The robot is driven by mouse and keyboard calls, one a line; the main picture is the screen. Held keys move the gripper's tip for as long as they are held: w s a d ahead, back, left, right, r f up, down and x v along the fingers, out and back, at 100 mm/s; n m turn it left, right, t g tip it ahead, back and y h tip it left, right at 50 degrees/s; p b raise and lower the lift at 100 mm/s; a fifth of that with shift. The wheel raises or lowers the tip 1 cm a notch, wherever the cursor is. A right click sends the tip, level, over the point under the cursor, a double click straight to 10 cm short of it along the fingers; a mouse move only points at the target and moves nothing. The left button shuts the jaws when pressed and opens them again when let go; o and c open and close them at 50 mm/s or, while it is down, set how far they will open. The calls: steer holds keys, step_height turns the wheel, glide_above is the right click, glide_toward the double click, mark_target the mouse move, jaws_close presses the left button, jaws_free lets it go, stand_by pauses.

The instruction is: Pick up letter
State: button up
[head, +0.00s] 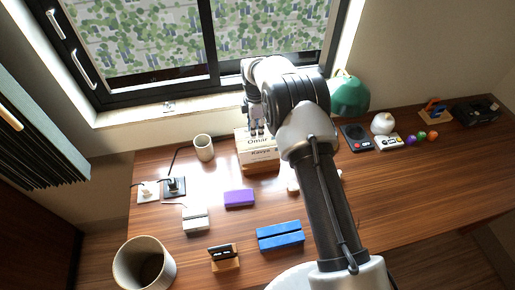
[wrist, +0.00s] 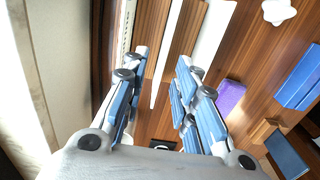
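White letters with printed names (head: 258,142) stand upright in a brown wooden holder (head: 262,169) near the back of the desk, below the window. In the wrist view, a thin white letter edge (wrist: 167,48) runs between the fingers, and a wider white letter (wrist: 212,32) shows to its right, partly hidden by the right finger. My gripper (head: 256,128) points down at the top of the letters in the head view. In the wrist view my gripper (wrist: 162,58) is open, with a clear gap between its blue-padded fingers. I cannot tell whether either finger touches the letter.
A cup (head: 203,147) stands left of the holder. A purple block (head: 239,198), a blue case (head: 280,236) and a small wooden stand (head: 224,264) lie in front. A large bin (head: 145,265) is at front left. The window sill (head: 170,108) is close behind. The desk's right front is clear.

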mark_target(258, 139)
steer(key=f, duration=0.2)
steer(key=f+b, duration=0.1)
steer(key=f, duration=0.3)
steer(key=shift+s+d+f+b, duration=0.15)
steer(key=shift+d+f+b, duration=0.05)
steer(key=shift+d+b, duration=0.15)
jaws_close()
